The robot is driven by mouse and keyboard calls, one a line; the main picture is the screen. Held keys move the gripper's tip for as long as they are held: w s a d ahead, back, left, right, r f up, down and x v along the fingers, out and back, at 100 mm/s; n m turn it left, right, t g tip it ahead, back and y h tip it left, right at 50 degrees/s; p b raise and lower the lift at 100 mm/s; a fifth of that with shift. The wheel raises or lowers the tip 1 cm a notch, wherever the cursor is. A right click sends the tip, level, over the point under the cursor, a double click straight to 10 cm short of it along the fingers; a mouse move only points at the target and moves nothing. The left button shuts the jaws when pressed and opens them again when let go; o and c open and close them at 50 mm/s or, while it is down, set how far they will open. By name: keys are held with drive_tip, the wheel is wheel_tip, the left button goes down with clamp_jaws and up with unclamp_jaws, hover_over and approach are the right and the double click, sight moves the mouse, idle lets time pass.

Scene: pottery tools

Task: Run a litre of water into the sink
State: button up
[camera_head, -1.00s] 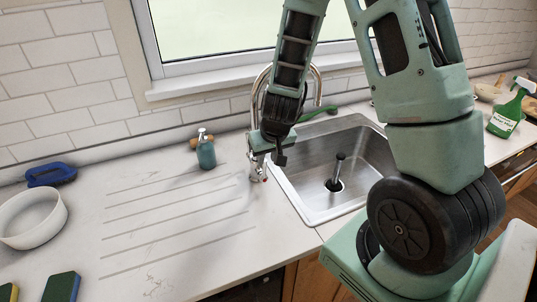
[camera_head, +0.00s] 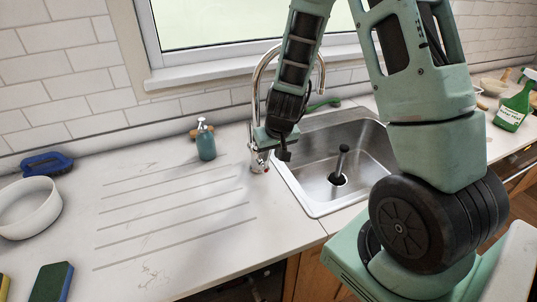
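A steel sink (camera_head: 316,205) is set in the white counter to the right of the middle. A dark plunger-like thing (camera_head: 339,170) stands upright in its basin. A tall chrome faucet (camera_head: 255,88) rises at the sink's left back corner, its spout curving over to the right. My gripper (camera_head: 264,146) is at the faucet's lower body, near its base with a small red mark (camera_head: 266,169). My arm hides part of the faucet and the fingertips, so I cannot tell whether the gripper touches the faucet or how far it is open. No running water is visible.
A teal soap bottle (camera_head: 205,141) stands left of the faucet. A blue brush (camera_head: 47,163), a white bowl (camera_head: 28,222) and a sponge (camera_head: 50,284) are at the far left. A green spray bottle (camera_head: 513,108) is at the right. The grooved drainer area (camera_head: 170,215) is clear.

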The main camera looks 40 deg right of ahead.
drive_tip(key=d+b, duration=0.1)
drive_tip(key=s+d+f+b, duration=0.1)
drive_tip(key=d+f+b, duration=0.1)
drive_tip(key=d, duration=0.1)
drive_tip(key=shift+s, duration=0.15)
idle(0.5)
drive_tip(key=shift+r, duration=0.1)
idle(6.8)
